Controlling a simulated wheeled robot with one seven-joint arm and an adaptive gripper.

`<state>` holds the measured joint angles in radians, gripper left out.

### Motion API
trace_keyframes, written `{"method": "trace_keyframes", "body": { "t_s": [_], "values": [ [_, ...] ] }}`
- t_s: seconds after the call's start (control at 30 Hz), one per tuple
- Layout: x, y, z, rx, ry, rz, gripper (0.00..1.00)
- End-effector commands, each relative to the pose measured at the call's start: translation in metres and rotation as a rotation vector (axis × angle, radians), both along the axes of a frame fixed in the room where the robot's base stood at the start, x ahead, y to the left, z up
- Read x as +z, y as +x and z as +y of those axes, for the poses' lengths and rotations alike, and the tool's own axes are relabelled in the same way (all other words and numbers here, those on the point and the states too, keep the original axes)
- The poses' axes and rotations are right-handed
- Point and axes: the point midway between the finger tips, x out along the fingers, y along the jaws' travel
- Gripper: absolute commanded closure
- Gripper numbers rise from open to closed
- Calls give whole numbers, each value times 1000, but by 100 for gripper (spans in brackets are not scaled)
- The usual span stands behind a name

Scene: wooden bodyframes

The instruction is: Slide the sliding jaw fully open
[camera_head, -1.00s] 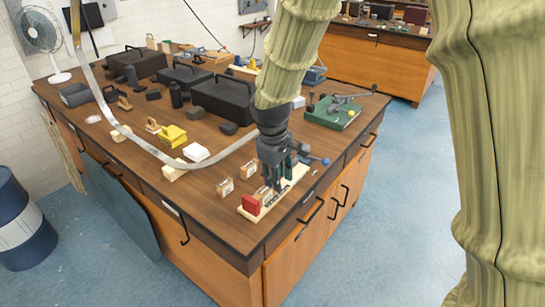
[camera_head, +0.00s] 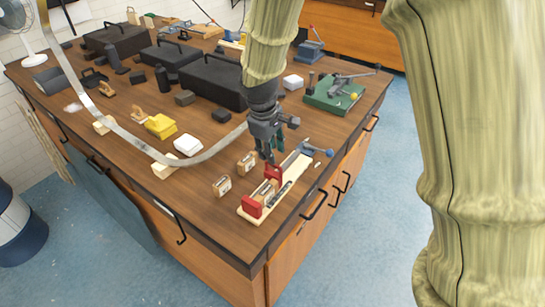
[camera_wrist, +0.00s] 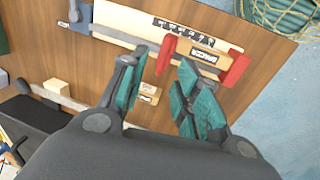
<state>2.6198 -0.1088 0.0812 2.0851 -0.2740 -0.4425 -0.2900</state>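The vise has a pale base (camera_head: 246,213) along the table's near right edge. One red jaw (camera_head: 252,207) stands at its near end; a second red jaw (camera_head: 273,172) stands farther along. Between them is a labelled wooden block (camera_head: 265,190), also seen in the wrist view (camera_wrist: 204,52). My gripper (camera_head: 270,157) is over the farther jaw. In the wrist view my gripper (camera_wrist: 164,60) has its teal fingers apart, with that red jaw (camera_wrist: 168,43) between the tips. Whether the fingers touch it, I cannot tell.
A blue handle (camera_head: 317,151) is at the vise's far end. Two small wooden blocks (camera_head: 222,186) (camera_head: 246,163) stand left of the vise. A white block (camera_head: 187,145) and a black case (camera_head: 210,78) are farther left. A green-based tool (camera_head: 333,98) stands behind.

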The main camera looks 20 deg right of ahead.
Motion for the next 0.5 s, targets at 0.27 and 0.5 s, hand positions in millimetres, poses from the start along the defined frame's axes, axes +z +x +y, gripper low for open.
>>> {"method": "trace_keyframes", "body": {
  "t_s": [0.27, 0.5],
  "values": [
    [-30, 3, -4, 1, 0, 0, 68],
    [-46, 6, -6, 2, 0, -1, 68]
  ]
}}
